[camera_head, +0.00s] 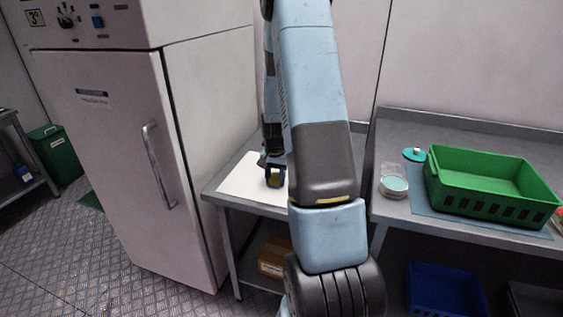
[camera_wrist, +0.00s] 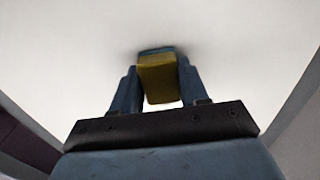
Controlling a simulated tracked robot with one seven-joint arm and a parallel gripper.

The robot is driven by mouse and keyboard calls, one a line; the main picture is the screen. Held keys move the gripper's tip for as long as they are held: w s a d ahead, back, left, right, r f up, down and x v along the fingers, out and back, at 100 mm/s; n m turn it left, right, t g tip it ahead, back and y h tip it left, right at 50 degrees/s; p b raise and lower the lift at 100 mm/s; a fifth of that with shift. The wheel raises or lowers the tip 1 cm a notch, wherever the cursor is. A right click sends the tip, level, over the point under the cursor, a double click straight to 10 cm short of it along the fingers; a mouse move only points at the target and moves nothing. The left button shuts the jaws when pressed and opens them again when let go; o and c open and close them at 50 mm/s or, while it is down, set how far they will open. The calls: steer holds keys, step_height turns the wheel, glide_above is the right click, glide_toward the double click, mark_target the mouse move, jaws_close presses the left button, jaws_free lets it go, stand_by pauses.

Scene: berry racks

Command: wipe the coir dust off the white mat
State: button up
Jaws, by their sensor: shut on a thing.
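The white mat (camera_head: 240,180) lies on the metal table left of my arm, and it fills most of the wrist view (camera_wrist: 70,50). My gripper (camera_head: 273,176) is over the mat's right part, shut on a yellow sponge with a dark blue-green far side. The sponge (camera_wrist: 157,80) sits between the two fingers in the wrist view. Its far end looks close to or touching the mat; I cannot tell which. I see no coir dust on the visible part of the mat. My arm hides the mat's right side in the head view.
A tall pale cabinet (camera_head: 110,150) stands left of the table. On the right table are a green crate (camera_head: 490,200), a round lidded dish (camera_head: 394,186) and a teal object (camera_head: 414,155). A cardboard box (camera_head: 273,258) sits on the shelf below, and a blue bin (camera_head: 445,290) stands at lower right.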

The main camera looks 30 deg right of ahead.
mark_target(278, 177)
steer(key=shift+s+d+r, duration=0.1)
steer(key=shift+s+d, duration=0.1)
steer(key=shift+d, duration=0.1)
steer(key=shift+r, duration=0.55)
steer(key=shift+s+r, duration=0.1)
steer(key=shift+r, duration=3.1)
